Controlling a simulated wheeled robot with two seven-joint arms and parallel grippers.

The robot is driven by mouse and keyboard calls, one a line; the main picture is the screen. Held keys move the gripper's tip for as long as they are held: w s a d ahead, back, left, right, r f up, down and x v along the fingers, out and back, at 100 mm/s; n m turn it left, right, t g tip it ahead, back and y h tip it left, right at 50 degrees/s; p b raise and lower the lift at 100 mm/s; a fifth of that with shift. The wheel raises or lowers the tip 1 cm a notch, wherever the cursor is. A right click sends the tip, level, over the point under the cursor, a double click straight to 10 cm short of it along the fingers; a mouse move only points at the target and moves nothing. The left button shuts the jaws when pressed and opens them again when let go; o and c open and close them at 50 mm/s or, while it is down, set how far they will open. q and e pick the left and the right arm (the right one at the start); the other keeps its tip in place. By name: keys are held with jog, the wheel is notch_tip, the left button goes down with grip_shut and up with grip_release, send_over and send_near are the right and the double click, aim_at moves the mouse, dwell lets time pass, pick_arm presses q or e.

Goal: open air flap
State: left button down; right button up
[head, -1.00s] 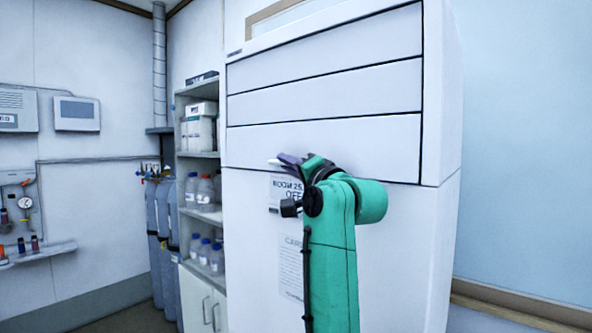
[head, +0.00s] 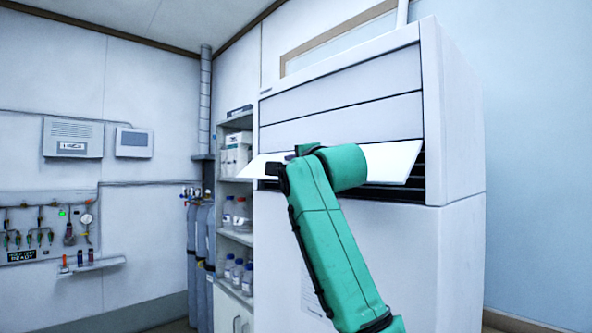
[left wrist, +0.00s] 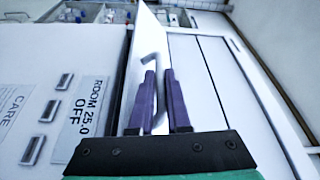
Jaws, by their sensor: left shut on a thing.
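The air flap (head: 395,160) is the lowest of three white panels on the tall white unit (head: 455,120). It is tilted outward, with a dark slatted opening (head: 418,182) showing at its right end. In the left wrist view the flap (left wrist: 190,85) juts out from the unit's front. My left gripper (left wrist: 160,76) has purple fingers shut on the flap's curved handle (left wrist: 156,58). In the head view my green left arm hides most of this gripper and the middle of the flap. My right gripper is not in view.
A shelf with bottles (head: 238,215) and gas cylinders (head: 198,240) stand left of the unit. Wall-mounted gas fittings (head: 45,225) are farther left. The left wrist view shows a "ROOM 25.0 OFF" label (left wrist: 85,115) and grey buttons (left wrist: 48,110) on the unit's front.

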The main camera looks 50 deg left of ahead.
pick_arm(q)
jog(key=shift+s+r, duration=0.1)
jog(key=shift+r, duration=0.25)
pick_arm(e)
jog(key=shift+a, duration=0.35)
pick_arm(q)
jog(key=c, duration=1.2)
grip_release()
jog(key=shift+o, duration=0.2)
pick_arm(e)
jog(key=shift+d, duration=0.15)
pick_arm(q)
jog(key=shift+d+f, duration=0.15)
jog(key=shift+d, duration=0.05)
jog(key=r+b+v, duration=0.1)
jog(key=b+v, duration=0.5)
jog(key=v, duration=0.8)
jog(key=shift+f, duration=0.5)
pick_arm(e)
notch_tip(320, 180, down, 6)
